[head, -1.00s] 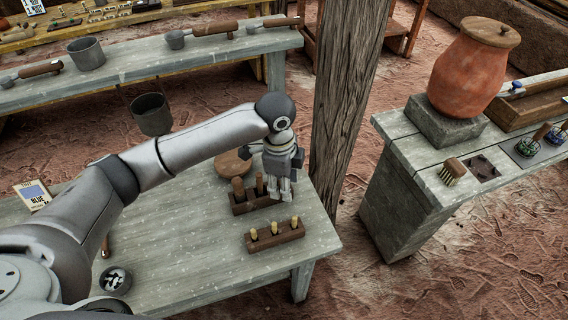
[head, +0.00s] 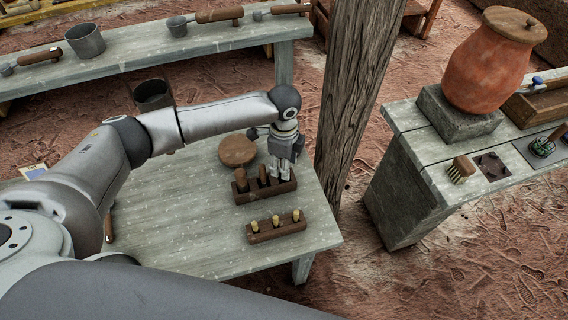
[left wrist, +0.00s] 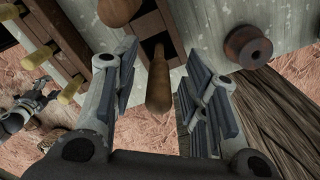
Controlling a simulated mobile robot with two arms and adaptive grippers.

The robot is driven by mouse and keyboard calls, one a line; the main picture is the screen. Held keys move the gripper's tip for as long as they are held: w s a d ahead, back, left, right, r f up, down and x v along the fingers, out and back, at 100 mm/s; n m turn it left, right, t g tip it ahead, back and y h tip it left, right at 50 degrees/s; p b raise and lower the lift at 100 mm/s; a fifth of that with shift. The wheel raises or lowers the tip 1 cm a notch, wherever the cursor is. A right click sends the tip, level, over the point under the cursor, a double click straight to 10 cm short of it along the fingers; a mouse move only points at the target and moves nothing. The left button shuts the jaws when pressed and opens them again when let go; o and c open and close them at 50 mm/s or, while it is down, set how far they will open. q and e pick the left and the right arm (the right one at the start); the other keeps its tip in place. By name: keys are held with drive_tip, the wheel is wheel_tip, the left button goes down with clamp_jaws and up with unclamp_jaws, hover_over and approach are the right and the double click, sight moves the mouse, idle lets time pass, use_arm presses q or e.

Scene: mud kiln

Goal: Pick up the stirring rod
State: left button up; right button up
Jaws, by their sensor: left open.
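A dark wooden rack (head: 262,196) on the grey table holds upright wooden rods; I cannot tell for sure which is the stirring rod. My left gripper (head: 278,176) is at the rack's right end, pointing down. In the left wrist view it is open (left wrist: 158,100), and a brown rounded wooden rod (left wrist: 158,82) shows between its fingers, standing in a square hole of the rack. The fingers appear apart from it. Another brown rod (left wrist: 118,10) stands beside it.
A second rack (head: 277,233) with yellow-tipped pegs stands in front. A round wooden piece (head: 238,150) lies behind. A wooden post (head: 352,90) rises close to the gripper's right. The table's left middle (head: 180,215) is clear. A clay jar (head: 487,62) stands on the right bench.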

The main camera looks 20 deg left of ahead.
use_arm(q)
wheel_tip(320, 180, down, 2)
drive_tip(key=shift+f, duration=0.25)
drive_tip(key=shift+c, duration=0.9)
clamp_jaws()
use_arm(e)
drive_tip(key=shift+w+r, duration=0.45)
use_arm(q)
drive_tip(key=shift+r, duration=0.1)
